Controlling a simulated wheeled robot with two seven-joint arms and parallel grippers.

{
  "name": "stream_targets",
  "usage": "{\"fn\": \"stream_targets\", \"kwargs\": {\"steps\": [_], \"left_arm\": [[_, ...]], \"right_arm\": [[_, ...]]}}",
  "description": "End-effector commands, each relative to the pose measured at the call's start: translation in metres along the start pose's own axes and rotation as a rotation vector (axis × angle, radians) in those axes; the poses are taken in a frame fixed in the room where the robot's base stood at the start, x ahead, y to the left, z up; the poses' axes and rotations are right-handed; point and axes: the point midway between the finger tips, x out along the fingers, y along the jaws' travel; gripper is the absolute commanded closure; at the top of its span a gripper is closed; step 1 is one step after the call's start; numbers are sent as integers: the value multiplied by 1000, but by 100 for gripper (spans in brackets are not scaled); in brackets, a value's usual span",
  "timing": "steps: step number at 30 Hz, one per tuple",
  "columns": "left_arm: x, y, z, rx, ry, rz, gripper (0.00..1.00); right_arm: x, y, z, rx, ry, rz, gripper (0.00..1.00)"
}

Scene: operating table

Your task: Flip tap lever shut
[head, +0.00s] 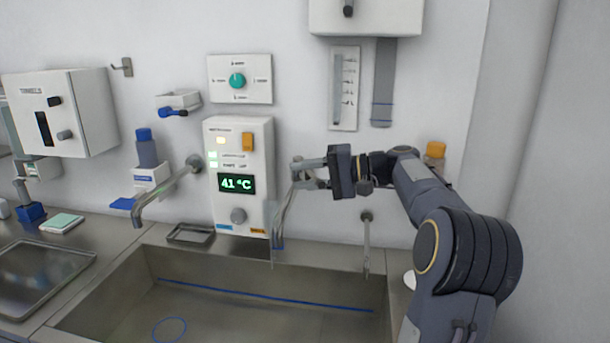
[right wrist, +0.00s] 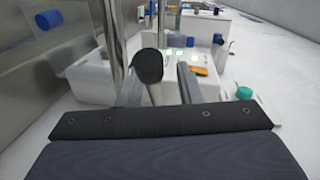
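A metal tap (head: 281,215) comes down over the sink, right of the temperature panel. Its upper end is partly hidden by my right gripper (head: 303,173), which reaches in from the right and is at the tap's top. I cannot tell touching from apart, and the lever is not clearly distinguishable. In the right wrist view, an upright metal pipe (right wrist: 114,45) stands beside a dark rounded end (right wrist: 148,66) and a grey bar (right wrist: 187,82) just ahead of the palm. The finger gap is unclear. My left gripper is not in view.
A steel sink (head: 100,290) lies below. A second spout (head: 165,193) is on the left and a thin pipe (head: 367,243) on the right. The white control panel (head: 225,145) reads 41 °C. A wall box (head: 365,16) hangs above my arm.

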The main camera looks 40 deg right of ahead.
Motion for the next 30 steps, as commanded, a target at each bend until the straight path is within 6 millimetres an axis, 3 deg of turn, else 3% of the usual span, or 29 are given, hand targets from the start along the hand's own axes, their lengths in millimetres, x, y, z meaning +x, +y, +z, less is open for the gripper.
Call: {"fn": "stream_targets", "kwargs": {"steps": [5,18,30], "left_arm": [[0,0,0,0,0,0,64],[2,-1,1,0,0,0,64],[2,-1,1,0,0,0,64]], "right_arm": [[-5,2,0,2,2,2,67],[-71,-1,0,0,2,1,67],[-78,-2,1,-1,0,0,67]]}}
